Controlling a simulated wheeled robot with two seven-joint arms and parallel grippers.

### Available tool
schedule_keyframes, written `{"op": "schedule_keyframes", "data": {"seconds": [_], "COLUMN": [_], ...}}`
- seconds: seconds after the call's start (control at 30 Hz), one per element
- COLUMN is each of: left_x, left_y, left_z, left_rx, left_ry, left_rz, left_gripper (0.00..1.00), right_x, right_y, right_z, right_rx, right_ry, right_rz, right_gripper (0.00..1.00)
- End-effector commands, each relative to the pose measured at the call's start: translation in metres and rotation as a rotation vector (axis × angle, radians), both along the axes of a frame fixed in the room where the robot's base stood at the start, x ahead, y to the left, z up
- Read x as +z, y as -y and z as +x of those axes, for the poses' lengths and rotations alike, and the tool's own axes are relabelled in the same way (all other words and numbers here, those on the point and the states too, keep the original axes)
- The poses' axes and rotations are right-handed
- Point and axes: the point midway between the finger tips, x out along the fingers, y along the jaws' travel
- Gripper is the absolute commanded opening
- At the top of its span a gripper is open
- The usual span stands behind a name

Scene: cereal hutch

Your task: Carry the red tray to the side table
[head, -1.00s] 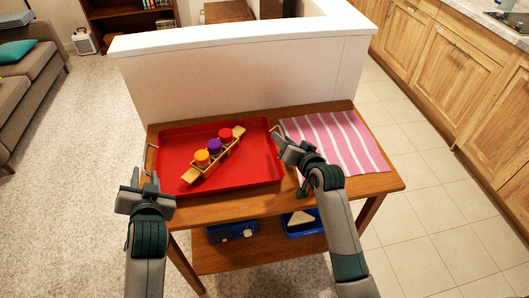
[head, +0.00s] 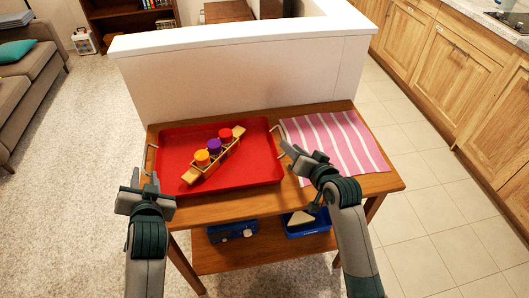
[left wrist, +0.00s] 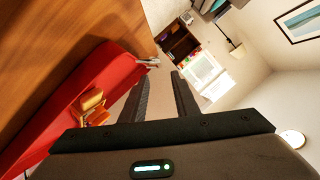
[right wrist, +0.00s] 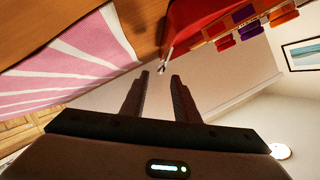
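The red tray (head: 250,172) lies flat on a wooden table, with a metal handle on its left and right ends. A wooden rack (head: 214,157) with orange, purple and red pieces stands in it. My left gripper (head: 141,178) is open and empty, just left of and in front of the left handle (head: 150,158). In the left wrist view that handle (left wrist: 146,62) shows beyond the fingers. My right gripper (head: 287,150) is open and empty, close to the right handle (head: 277,134). In the right wrist view the handle (right wrist: 163,69) shows just past the fingertips.
A pink striped cloth (head: 335,142) lies on the table (head: 385,182) right of the tray. A white half wall (head: 240,85) stands behind. Tiled floor is clear at right; a sofa stands left.

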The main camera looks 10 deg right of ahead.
Motion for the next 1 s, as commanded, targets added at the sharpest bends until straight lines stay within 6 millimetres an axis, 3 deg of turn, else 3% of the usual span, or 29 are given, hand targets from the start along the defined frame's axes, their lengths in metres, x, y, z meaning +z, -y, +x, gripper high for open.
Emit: {"op": "schedule_keyframes", "data": {"seconds": [0.2, 0.4, 1.0], "left_x": [0.000, 0.000, 0.000], "left_y": [0.000, 0.000, 0.000], "left_z": [0.000, 0.000, 0.000], "left_rx": [0.000, 0.000, 0.000], "left_ry": [0.000, 0.000, 0.000], "left_rz": [0.000, 0.000, 0.000], "left_gripper": [0.28, 0.28, 0.28], "right_x": [0.012, 0.017, 0.018], "right_y": [0.009, 0.013, 0.014], "right_z": [-0.035, -0.051, -0.053], "right_rx": [0.000, 0.000, 0.000], "right_ry": [0.001, 0.000, 0.000], "right_rz": [-0.002, 0.000, 0.000], "right_gripper": [0.28, 0.28, 0.28]}}
